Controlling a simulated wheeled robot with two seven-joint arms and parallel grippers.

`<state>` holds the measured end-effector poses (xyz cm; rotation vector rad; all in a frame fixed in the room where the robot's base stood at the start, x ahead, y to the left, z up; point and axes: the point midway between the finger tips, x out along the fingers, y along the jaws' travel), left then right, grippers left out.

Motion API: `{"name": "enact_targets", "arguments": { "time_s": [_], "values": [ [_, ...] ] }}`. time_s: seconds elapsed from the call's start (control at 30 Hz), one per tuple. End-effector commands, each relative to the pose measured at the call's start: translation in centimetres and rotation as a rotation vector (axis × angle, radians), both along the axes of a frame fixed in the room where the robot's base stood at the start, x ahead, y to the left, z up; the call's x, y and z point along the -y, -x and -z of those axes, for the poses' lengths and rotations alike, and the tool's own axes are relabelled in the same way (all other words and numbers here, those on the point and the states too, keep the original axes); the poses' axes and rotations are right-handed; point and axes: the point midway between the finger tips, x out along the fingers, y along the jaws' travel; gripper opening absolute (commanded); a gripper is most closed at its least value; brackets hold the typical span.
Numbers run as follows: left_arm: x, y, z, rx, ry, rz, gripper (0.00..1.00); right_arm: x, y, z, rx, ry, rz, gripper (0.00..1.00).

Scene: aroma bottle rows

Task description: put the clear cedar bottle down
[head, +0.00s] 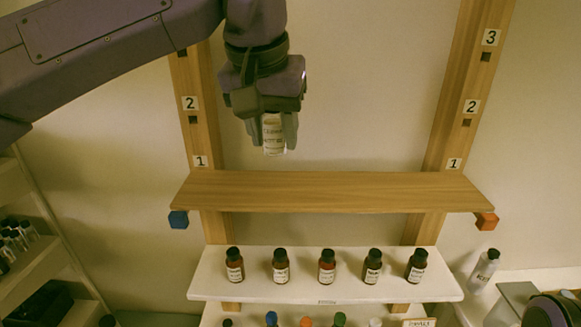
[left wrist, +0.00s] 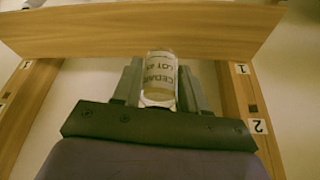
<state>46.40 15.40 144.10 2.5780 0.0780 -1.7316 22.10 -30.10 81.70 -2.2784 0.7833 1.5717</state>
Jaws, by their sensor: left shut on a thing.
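My left gripper (head: 275,130) is shut on the clear cedar bottle (head: 273,135), which has a white label. In the head view the bottle hangs below the gripper, above and behind the empty wooden shelf board (head: 330,190). In the left wrist view the bottle (left wrist: 160,75) sits between the fingers, and its label reads "CEDAR LOT". The wooden board (left wrist: 150,32) lies beyond it in that view, and the bottle appears apart from it. The gripper hides the bottle's upper part in the head view.
Below the board, a white shelf (head: 325,290) holds a row of several brown bottles with black caps. Wooden uprights (head: 445,130) with number tags flank the board. Blue (head: 178,219) and orange (head: 486,221) blocks sit at its ends. A white bottle (head: 484,270) stands at right.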

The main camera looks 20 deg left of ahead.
Motion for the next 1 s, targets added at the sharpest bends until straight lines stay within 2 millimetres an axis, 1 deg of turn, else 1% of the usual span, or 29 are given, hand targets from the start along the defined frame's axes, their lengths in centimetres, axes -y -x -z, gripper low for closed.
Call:
{"name": "enact_targets", "arguments": {
  "time_s": [0.03, 0.2, 0.3, 0.43, 0.5, 0.6, 0.7, 1.0],
  "values": [
    [0.1, -0.8, 0.6, -0.004, -0.001, 0.001, 0.06, 0.0, 0.0, -0.4, 0.0, 0.0, 0.0, 0.43],
    [0.3, -3.0, 3.3, -0.003, -0.001, 0.003, 0.06, 0.0, 0.0, -0.7, 0.0, 0.0, 0.0, 0.43],
    [0.4, -3.8, 4.4, -0.002, 0.0, 0.003, 0.06, 0.0, 0.0, -0.9, 0.0, 0.0, 0.0, 0.43],
    [0.5, -4.6, 5.2, -0.001, -0.001, 0.003, 0.06, 0.0, 0.0, -1.1, 0.0, 0.0, 0.0, 0.43],
    [0.6, -5.3, 6.2, -0.003, -0.001, 0.003, 0.06, 0.0, 0.0, -1.4, 0.0, 0.0, 0.0, 0.43],
    [0.5, -5.2, 8.1, -0.002, -0.001, 0.005, 0.06, 0.0, 0.0, -1.5, 0.0, 0.0, 0.0, 0.43],
    [0.6, -5.2, 9.0, 0.001, 0.0, 0.004, 0.06, 0.0, 0.0, -1.6, 0.0, 0.0, 0.0, 0.43],
    [0.6, -5.1, 9.3, 0.0, 0.0, 0.003, 0.06, 0.0, 0.0, -1.5, 0.0, 0.0, 0.0, 0.43]
  ]
}}
